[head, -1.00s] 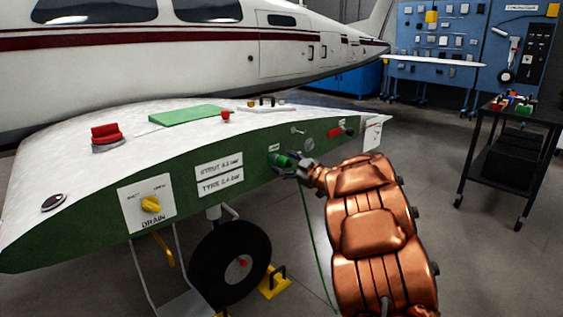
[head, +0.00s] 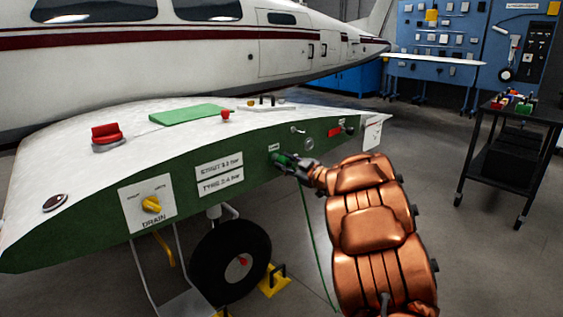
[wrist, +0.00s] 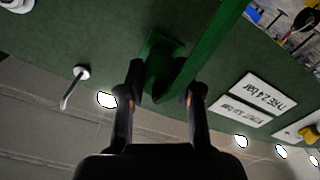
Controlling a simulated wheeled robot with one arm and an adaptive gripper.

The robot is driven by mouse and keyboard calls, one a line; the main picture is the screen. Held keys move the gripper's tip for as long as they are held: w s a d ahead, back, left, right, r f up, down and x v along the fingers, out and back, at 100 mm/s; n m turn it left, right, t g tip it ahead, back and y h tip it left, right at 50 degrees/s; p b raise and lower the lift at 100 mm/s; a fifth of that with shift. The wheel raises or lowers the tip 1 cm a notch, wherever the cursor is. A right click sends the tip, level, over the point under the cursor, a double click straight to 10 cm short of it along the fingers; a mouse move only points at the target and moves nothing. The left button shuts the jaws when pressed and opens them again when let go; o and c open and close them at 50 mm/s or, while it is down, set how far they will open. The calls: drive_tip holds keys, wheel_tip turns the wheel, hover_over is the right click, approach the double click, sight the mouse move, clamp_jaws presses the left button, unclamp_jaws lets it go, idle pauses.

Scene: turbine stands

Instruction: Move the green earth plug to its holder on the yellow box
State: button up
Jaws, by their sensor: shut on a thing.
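The green earth plug (head: 284,160) is at the green wing panel (head: 105,220), with my gripper (head: 292,164) closed around it. In the wrist view the plug (wrist: 168,62) lies between the two fingers of my gripper (wrist: 163,98), its front end against or very near the panel. I cannot tell whether it is still seated in its socket. A thin green cable (head: 316,235) hangs from the plug to the floor. A yellow block (head: 273,281) stands on the floor by the wheel; no plug holder is visible on it.
A wheel (head: 230,260) stands under the wing, with a grey-legged stand to its left. The yellow drain knob (head: 151,204) and a red tag (head: 334,132) are on the panel. A black cart (head: 510,150) stands at the right. The floor between is clear.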

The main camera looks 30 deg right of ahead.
sight(288, 163)
clamp_jaws()
drive_tip(key=shift+s+d, duration=0.2)
drive_tip(key=shift+s, duration=0.45)
idle(0.4)
drive_tip(key=shift+p+v, duration=0.4)
drive_tip(key=shift+v, duration=1.05)
